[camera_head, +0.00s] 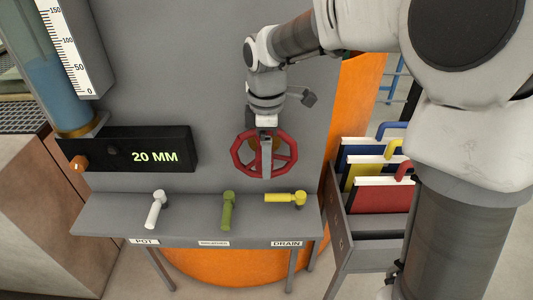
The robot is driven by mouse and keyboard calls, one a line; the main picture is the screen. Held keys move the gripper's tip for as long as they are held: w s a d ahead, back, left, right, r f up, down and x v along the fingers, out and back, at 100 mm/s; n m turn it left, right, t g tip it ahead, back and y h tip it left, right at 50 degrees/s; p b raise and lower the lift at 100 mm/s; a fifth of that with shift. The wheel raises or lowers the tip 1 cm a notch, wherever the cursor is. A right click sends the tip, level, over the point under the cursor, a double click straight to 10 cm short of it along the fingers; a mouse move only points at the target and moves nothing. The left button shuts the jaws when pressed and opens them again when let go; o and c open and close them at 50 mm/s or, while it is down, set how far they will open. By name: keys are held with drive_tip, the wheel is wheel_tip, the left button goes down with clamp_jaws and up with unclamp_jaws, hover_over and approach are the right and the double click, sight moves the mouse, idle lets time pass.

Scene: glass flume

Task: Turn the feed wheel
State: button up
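The feed wheel (238,157) is a red spoked handwheel mounted on the grey panel, right of the display. My gripper (266,170) is in front of the wheel, and its finger part overlaps the wheel's middle and lower half. From this view I cannot tell whether the fingers touch a spoke or the rim, or whether they are open or shut. The wheel's hub is partly hidden behind my gripper.
A black display (130,150) reads "20 MM". Below, a grey shelf (185,218) carries a white valve lever (155,208), a green one (228,210) and a yellow one (285,198) above the DRAIN label. A bin (338,215) with coloured binders stands at right.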

clamp_jaws()
idle(0.6)
